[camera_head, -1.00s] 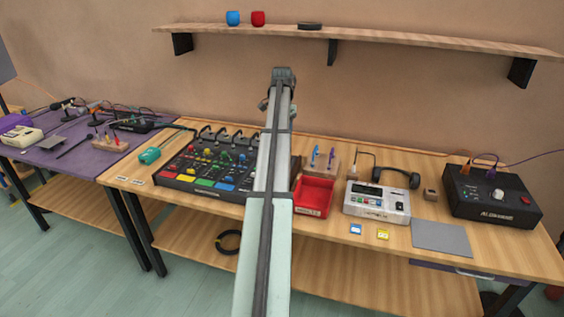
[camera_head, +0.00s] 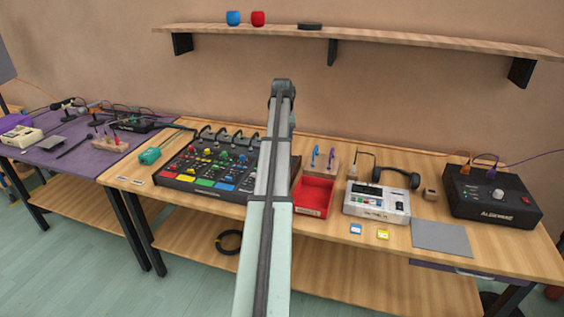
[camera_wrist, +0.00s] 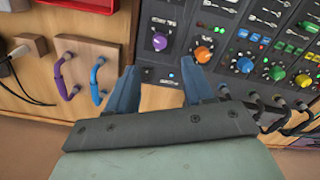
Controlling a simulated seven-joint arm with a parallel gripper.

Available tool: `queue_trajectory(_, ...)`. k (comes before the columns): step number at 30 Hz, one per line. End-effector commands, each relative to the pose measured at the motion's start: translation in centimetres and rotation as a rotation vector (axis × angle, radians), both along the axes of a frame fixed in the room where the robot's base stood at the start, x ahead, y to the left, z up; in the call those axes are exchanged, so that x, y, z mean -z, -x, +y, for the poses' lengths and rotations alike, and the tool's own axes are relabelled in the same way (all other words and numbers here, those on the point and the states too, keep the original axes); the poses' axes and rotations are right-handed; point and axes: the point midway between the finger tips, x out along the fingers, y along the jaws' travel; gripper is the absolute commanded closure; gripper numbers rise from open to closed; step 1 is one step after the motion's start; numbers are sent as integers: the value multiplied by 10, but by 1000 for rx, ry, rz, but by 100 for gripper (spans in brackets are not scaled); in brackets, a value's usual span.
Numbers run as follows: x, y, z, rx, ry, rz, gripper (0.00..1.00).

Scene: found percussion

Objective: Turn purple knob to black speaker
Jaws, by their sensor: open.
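The purple knob (camera_wrist: 159,41) shows in the wrist view on a dark panel of the mixing console (camera_wrist: 180,20). White markings sit above it, too small to read. My gripper (camera_wrist: 160,67) is open and empty, its two blue fingers apart below the knob in the picture, one to each side, and not closed on it. In the head view my arm covers the right part of the console (camera_head: 190,188), so the knob and my fingertips are hidden there. I cannot make out a black speaker mark for certain.
Other knobs, orange (camera_wrist: 203,55) and blue (camera_wrist: 245,65), sit right of the purple one. Cables (camera_wrist: 270,112) rise from the console's edge. A holder with purple and blue handles (camera_wrist: 95,65) is to the left. A red tray (camera_head: 313,197) and a black box (camera_head: 492,210) stand on the table.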

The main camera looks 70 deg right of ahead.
Motion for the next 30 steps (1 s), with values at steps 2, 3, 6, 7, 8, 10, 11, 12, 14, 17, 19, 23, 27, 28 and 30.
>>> queue_trajectory(2, 16, 0, 1, 1, -1, 0, 48)
queue_trajectory(3, 23, 0, 1, 1, -2, 1, 48)
queue_trajectory(6, 40, 0, 1, 1, -1, 0, 48)
queue_trajectory(7, 46, 0, 1, 1, -2, 1, 48)
queue_trajectory(8, 51, 0, 1, 1, -2, 1, 48)
queue_trajectory(10, 61, 0, 1, 1, -1, 0, 48)
queue_trajectory(11, 66, 0, 1, 1, -1, 0, 48)
queue_trajectory(12, 72, 0, 1, 1, -1, 0, 48)
queue_trajectory(14, 79, 0, 1, 1, -1, 0, 48)
queue_trajectory(17, 88, 0, 0, 1, 0, 0, 48)
queue_trajectory(19, 93, 0, 0, 1, 0, 0, 48)
queue_trajectory(23, 98, 0, 0, 2, 0, 0, 48)
queue_trajectory(27, 99, 0, 0, 1, 0, 0, 48)
queue_trajectory(28, 99, 0, 0, 1, 0, 0, 48)
queue_trajectory(30, 98, 0, 0, 2, 0, 0, 48)
